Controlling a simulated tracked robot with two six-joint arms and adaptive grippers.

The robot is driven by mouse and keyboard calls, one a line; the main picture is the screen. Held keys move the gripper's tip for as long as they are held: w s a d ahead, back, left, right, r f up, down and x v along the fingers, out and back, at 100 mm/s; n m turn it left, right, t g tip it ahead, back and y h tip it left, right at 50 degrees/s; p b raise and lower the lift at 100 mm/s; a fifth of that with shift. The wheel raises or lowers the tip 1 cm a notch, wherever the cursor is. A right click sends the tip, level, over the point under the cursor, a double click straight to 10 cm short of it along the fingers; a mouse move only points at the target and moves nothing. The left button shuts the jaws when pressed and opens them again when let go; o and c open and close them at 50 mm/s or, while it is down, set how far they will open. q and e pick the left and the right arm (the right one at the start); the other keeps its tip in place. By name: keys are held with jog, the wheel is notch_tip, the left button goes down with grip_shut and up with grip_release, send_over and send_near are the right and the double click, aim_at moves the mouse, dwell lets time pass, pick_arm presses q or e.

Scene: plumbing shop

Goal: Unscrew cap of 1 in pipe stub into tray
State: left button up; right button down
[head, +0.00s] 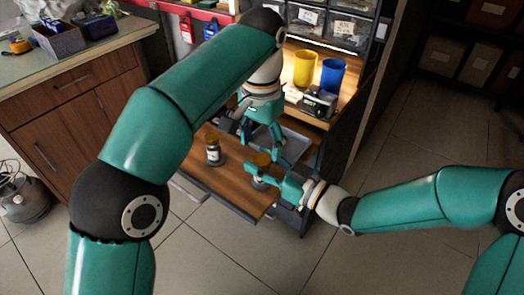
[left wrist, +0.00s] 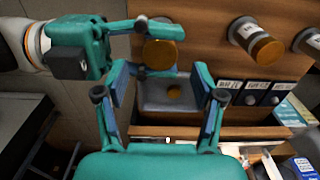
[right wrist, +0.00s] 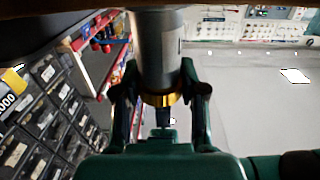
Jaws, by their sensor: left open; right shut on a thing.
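A grey pipe stub (right wrist: 160,50) with a brass-coloured cap on its end (left wrist: 161,54) stands upright on the wooden board; it also shows in the head view (head: 261,160). My right gripper (head: 258,175) is shut on this stub from the side, close to the cap; in the right wrist view the cap's edge (right wrist: 160,99) shows between its fingers. The grey tray (head: 296,146) is behind it. In the left wrist view a round brass-coloured cap (left wrist: 174,92) lies in the tray (left wrist: 152,104). My left gripper (left wrist: 163,82) is open and empty above the tray and stub.
Another capped stub (head: 213,151) stands on the board (head: 185,165) to the left. The left wrist view shows two other capped stubs (left wrist: 255,40) (left wrist: 308,40), labelled boxes (left wrist: 256,92) and the board. Yellow (head: 306,68) and blue (head: 332,75) cups stand behind the tray.

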jog(key=c, duration=0.6)
grip_release()
jog(key=shift+o, duration=0.2)
